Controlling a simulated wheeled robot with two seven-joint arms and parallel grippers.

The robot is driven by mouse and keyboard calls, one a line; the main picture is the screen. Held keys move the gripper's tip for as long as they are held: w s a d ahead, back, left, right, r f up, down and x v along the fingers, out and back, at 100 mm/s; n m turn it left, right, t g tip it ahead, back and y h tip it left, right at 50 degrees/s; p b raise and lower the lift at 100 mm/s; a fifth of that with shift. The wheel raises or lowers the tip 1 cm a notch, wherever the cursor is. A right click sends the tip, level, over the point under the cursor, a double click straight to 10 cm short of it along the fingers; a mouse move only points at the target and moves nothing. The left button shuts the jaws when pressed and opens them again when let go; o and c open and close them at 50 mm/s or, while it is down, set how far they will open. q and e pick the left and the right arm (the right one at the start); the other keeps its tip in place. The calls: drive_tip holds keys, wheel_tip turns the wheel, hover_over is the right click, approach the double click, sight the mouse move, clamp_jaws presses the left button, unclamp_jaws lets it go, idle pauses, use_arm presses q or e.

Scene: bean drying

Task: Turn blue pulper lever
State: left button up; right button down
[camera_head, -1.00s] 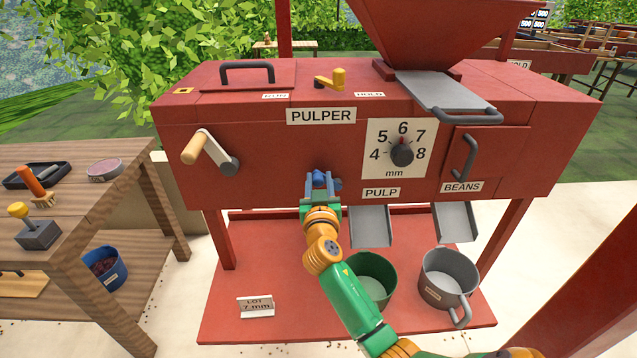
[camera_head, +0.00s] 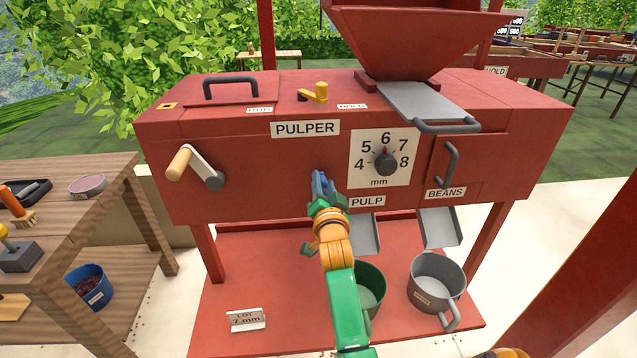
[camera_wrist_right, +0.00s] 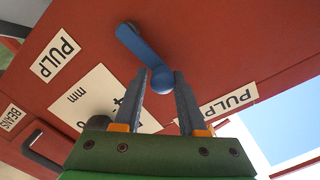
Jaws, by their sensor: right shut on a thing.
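The red pulper (camera_head: 250,150) stands ahead with its PULPER label on the front. The blue lever (camera_wrist_right: 140,45) is on its front face, above and left of the PULP label in the head view. In the right wrist view it slants from one end at upper left to a rounded end between the fingers. My right gripper (camera_wrist_right: 160,75) is shut on this rounded end, with a dark finger on each side. In the head view the right gripper (camera_head: 323,190) partly hides the lever. My left gripper is not in view.
A crank with a wooden handle (camera_head: 180,162) is left of the lever. A dial (camera_head: 386,162) points near 6, to its right. A green bucket (camera_head: 372,282) and a grey pot (camera_head: 437,280) stand below the chutes. A wooden table (camera_head: 100,190) is at left.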

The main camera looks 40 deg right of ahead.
drive_tip(key=shift+s+d+f+m, duration=0.2)
drive_tip(key=shift+f+m, duration=0.05)
drive_tip(key=shift+m, duration=0.35)
drive_tip(key=c, duration=0.6)
unclamp_jaws()
drive_tip(key=shift+r, duration=0.15)
drive_tip(key=shift+p, duration=0.3)
